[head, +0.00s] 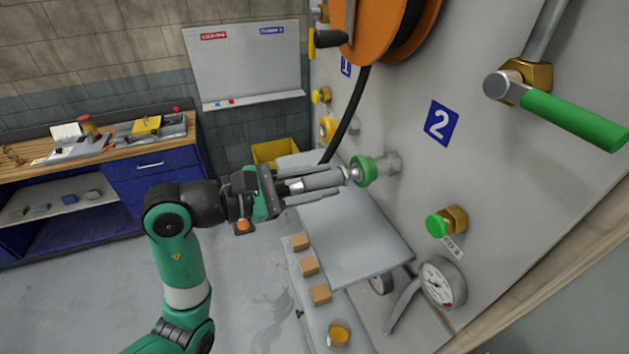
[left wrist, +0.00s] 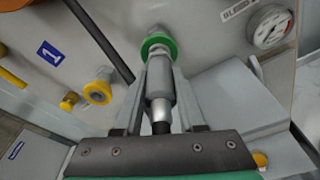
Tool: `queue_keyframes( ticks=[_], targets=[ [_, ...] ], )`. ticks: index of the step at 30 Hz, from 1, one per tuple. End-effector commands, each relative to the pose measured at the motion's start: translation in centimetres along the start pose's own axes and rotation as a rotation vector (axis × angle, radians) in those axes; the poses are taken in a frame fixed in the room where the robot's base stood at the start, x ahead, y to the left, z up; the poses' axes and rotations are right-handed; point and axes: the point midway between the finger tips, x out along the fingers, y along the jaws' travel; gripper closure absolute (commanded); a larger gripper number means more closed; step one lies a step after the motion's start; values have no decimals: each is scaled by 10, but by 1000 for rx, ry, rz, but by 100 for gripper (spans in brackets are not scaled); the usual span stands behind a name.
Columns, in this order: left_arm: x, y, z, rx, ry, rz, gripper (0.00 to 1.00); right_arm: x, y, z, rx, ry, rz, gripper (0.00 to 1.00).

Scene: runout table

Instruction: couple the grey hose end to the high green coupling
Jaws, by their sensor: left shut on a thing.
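My left gripper (head: 338,184) is shut on the grey hose end (head: 318,180) and points it right, toward the wall panel. The hose end also shows between the fingers in the left wrist view (left wrist: 159,88). The green coupling (head: 366,170) sticks out of the panel on a grey stub, below the blue number 2 sign. In the left wrist view the coupling's green ring (left wrist: 158,43) lies straight ahead of the hose end. The hose end's tip is at the ring's face; I cannot tell whether it is seated inside. My right gripper is not in view.
A yellow coupling (left wrist: 99,92) sits left of the green one. A black hose (head: 349,115) hangs from the orange reel (head: 385,30) just behind. A green-handled valve (head: 560,115), a green-capped brass fitting (head: 440,222) and a gauge (head: 442,282) are on the panel. A grey shelf (head: 350,240) lies below.

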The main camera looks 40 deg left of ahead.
Motion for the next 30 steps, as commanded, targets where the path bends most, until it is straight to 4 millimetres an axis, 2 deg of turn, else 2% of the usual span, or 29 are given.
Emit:
queue_keyframes(
  ticks=[27, 28, 30],
  targets=[
    [22, 0, 5, 1, -2, 0, 100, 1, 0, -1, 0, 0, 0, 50],
    [22, 0, 5, 1, -2, 0, 55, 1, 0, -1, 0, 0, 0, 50],
    [22, 0, 5, 1, -2, 0, 43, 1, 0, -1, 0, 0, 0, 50]
  ],
)
